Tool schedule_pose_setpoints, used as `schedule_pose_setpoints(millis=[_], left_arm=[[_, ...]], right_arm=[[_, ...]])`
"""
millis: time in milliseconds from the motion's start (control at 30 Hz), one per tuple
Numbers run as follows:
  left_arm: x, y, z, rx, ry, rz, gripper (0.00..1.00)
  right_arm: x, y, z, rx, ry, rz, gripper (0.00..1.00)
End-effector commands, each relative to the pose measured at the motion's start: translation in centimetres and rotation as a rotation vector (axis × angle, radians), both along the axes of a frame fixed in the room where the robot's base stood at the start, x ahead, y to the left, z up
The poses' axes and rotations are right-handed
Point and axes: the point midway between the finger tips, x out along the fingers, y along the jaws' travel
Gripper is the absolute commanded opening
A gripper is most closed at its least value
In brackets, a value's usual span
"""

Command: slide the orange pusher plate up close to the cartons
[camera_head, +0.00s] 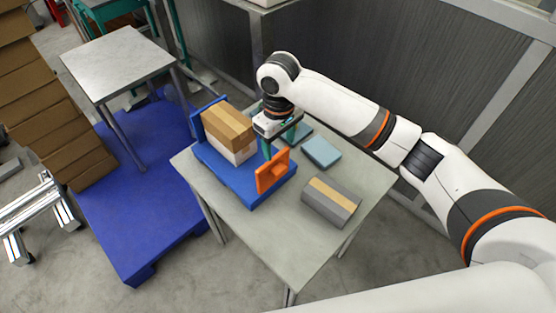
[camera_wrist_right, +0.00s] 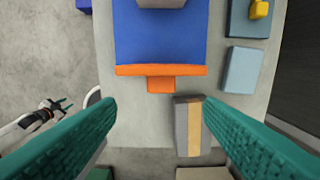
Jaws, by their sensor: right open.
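The orange pusher plate (camera_head: 272,172) stands upright across the near end of a blue tray (camera_head: 228,172). In the wrist view the plate (camera_wrist_right: 135,70) has an orange block handle (camera_wrist_right: 160,85) on its near side. A brown carton (camera_head: 228,122) sits on a white carton (camera_head: 235,150) at the tray's far end, with bare blue floor between them and the plate. My right gripper (camera_wrist_right: 159,102) is open and empty, its teal fingers wide apart on either side of the handle in that view, apparently not touching it. My left gripper (camera_wrist_right: 62,103) shows small at the wrist view's left.
The tray lies on a grey table (camera_head: 285,230). A grey box with a tan stripe (camera_head: 331,200) and a light blue box (camera_head: 322,152) stand right of the tray. A blue platform (camera_head: 130,220) and stacked brown boxes (camera_head: 60,130) are at left.

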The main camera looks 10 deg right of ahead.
Motion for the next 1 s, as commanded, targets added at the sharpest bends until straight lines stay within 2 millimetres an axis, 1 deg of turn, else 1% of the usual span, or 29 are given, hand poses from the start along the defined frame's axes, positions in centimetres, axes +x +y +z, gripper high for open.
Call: schedule_pose_setpoints(millis=[67,167,300,400,500,667,867,900,967,1000], left_arm=[[-0.6,0.1,0.7,0.002,0.010,0.000,0.36],[-0.7,0.2,1.2,0.002,0.011,0.000,0.36],[-0.1,0.1,1.8,0.002,0.004,0.000,0.36],[0.6,0.1,2.1,0.002,-0.007,0.000,0.36],[1.0,0.0,2.3,0.000,-0.014,0.000,0.36],[1.0,0.0,2.4,0.000,-0.014,0.000,0.36],[0.9,0.0,2.3,0.000,-0.013,0.000,0.36],[0.9,0.0,2.3,0.000,-0.012,0.000,0.36],[0.8,0.0,2.3,0.001,-0.011,0.000,0.36],[0.7,0.0,2.3,0.000,-0.010,0.000,0.36]], right_arm=[[-0.1,-0.1,-1.5,-0.002,0.005,-0.002,0.62],[-0.1,-0.1,-3.6,-0.002,0.003,-0.003,0.62],[0.0,0.0,-6.2,-0.001,0.002,-0.002,0.62],[0.0,0.0,-7.7,0.000,0.001,-0.001,0.62],[0.0,0.0,-8.7,0.001,0.000,0.000,0.62],[0.0,0.0,-9.4,0.001,-0.002,0.001,0.62],[0.0,0.0,-9.4,0.002,-0.002,0.001,0.62],[0.0,0.0,-9.4,0.002,-0.002,0.001,0.60],[0.0,0.0,-9.4,0.002,-0.002,0.000,0.50],[0.0,0.0,-9.4,0.002,-0.002,0.000,0.44]])
